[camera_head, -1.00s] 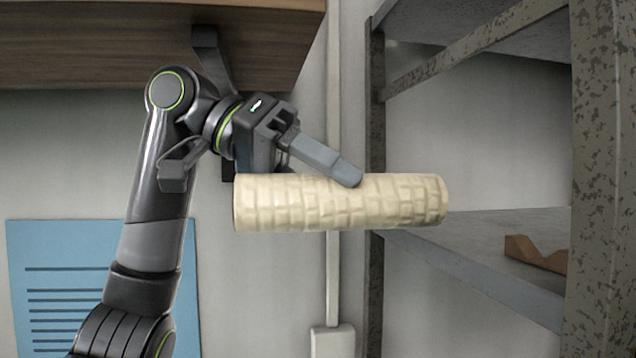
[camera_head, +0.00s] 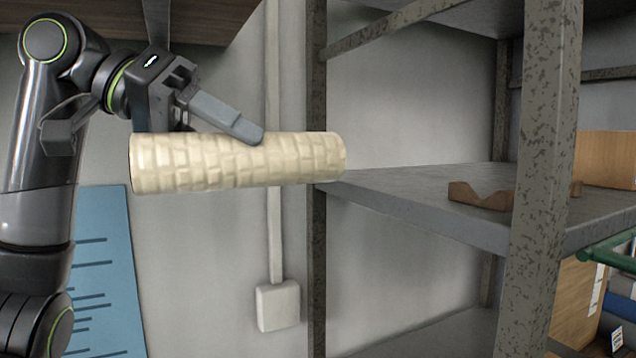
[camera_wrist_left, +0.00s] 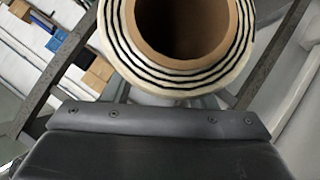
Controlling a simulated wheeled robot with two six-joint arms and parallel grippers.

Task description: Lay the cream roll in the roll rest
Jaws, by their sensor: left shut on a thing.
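The cream roll (camera_head: 235,161) is a long cylinder with a block-like pattern, held about level in the air. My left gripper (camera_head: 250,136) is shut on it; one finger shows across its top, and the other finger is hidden. In the left wrist view the roll's end (camera_wrist_left: 185,75) shows a brown hollow core with dark spiral lines. The roll rest (camera_head: 482,196) is a brown piece with notches on the grey shelf, right of the roll and apart from it. A front post hides part of the rest. My right gripper is not in view.
The metal rack has a speckled front post (camera_head: 540,180) and a rear post (camera_head: 316,240). The grey shelf (camera_head: 410,190) is bare left of the rest. A wooden box (camera_head: 606,158) stands at its right. A wall box (camera_head: 278,305) and a blue sheet (camera_head: 108,270) are on the wall.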

